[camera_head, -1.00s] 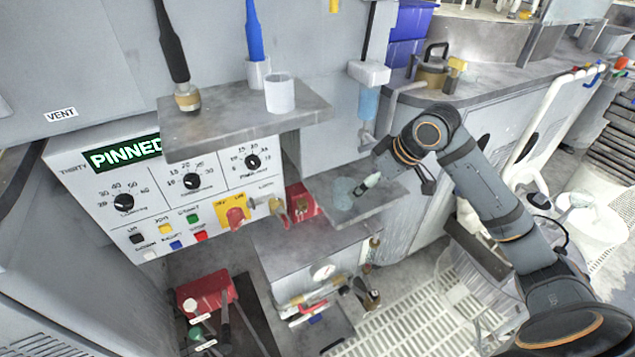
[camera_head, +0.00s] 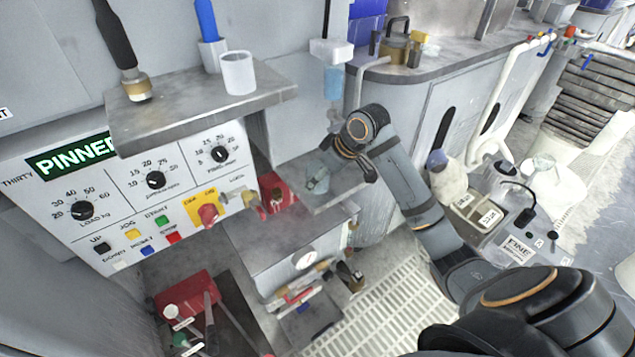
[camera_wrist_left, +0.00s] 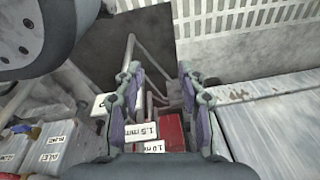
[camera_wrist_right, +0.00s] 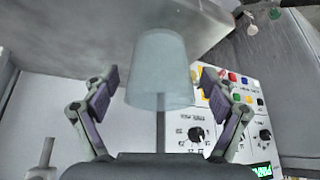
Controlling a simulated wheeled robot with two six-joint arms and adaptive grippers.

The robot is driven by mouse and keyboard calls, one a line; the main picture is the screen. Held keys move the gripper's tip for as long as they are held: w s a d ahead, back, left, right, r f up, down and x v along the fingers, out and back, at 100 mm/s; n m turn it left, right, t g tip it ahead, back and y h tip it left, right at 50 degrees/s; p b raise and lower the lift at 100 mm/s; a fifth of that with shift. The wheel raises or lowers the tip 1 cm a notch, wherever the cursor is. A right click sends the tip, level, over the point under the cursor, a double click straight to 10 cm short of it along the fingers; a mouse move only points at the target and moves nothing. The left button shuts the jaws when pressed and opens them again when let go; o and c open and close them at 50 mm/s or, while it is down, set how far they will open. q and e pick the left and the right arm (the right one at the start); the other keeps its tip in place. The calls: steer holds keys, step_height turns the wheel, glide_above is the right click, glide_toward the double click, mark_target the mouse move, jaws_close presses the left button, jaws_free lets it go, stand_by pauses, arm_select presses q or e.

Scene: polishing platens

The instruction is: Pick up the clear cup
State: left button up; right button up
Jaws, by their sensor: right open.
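The clear cup (camera_wrist_right: 160,72) is pale, translucent and bluish. In the right wrist view it shows large between the two spread fingers of my right gripper (camera_wrist_right: 158,80), with a gap on each side. In the head view the cup (camera_head: 315,178) is on the small grey lower shelf (camera_head: 342,190), partly hidden by my right gripper (camera_head: 326,178), which reaches in from the right. My left gripper (camera_wrist_left: 163,92) is open and empty in the left wrist view. It is out of the head view.
An upper shelf (camera_head: 190,110) holds a white cup (camera_head: 238,74) and a holder with a blue-handled tool. A control panel (camera_head: 130,190) with knobs stands at left. A red box (camera_head: 270,190) is beside the lower shelf.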

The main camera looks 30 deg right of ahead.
steer(key=shift+w+a+f, duration=0.1)
steer(key=shift+w+f, duration=0.1)
steer(key=shift+f, duration=0.2)
steer(key=shift+c, duration=0.4)
steer(key=c, duration=1.2)
steer(key=shift+r, duration=0.1)
